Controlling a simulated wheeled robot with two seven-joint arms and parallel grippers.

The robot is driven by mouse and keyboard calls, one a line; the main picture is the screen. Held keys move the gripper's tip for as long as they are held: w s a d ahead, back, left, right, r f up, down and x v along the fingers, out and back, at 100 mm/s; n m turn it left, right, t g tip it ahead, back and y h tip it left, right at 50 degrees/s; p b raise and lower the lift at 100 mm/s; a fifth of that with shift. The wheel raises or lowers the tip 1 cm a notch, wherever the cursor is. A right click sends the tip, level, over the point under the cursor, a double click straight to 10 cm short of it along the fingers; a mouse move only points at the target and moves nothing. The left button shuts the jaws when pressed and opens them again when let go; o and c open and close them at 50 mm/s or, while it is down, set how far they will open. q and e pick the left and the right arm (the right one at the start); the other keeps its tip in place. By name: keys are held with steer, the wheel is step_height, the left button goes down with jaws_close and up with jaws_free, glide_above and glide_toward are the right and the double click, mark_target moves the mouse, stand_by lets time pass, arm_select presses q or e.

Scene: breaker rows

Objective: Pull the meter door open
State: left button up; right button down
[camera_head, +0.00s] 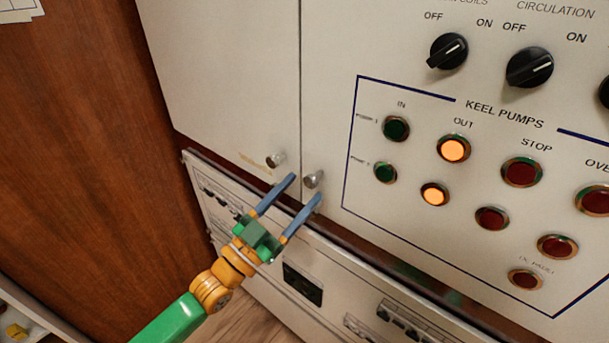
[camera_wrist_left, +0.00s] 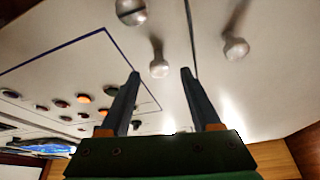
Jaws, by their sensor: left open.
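Two cream cabinet doors meet at a vertical seam, the left one plain (camera_head: 225,75) and the right one (camera_head: 330,60) carrying switches and buttons. I cannot tell which is the meter door; the small label by the left knob is unreadable. Each has a small silver knob near its lower corner by the seam: the left knob (camera_head: 275,160) and the right knob (camera_head: 313,180). My left gripper (camera_head: 305,186) is open, its blue fingertips close to the right knob. In the left wrist view the right knob (camera_wrist_left: 159,69) appears between the fingertips, with no clear contact. My right gripper is not in view.
Keel pump buttons (camera_head: 453,150) and black rotary switches (camera_head: 448,51) project from the right door. A lower panel (camera_head: 330,270) with sockets and a dark display juts out beneath the doors. A brown wood wall (camera_head: 80,130) stands at the left.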

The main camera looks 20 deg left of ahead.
mark_target(308, 183)
arm_select(q)
steer(key=x, duration=0.4)
steer(key=shift+d+f, duration=0.1)
steer(key=shift+f, duration=0.05)
steer(key=shift+s, duration=0.1)
steer(key=shift+c, duration=0.9)
jaws_close()
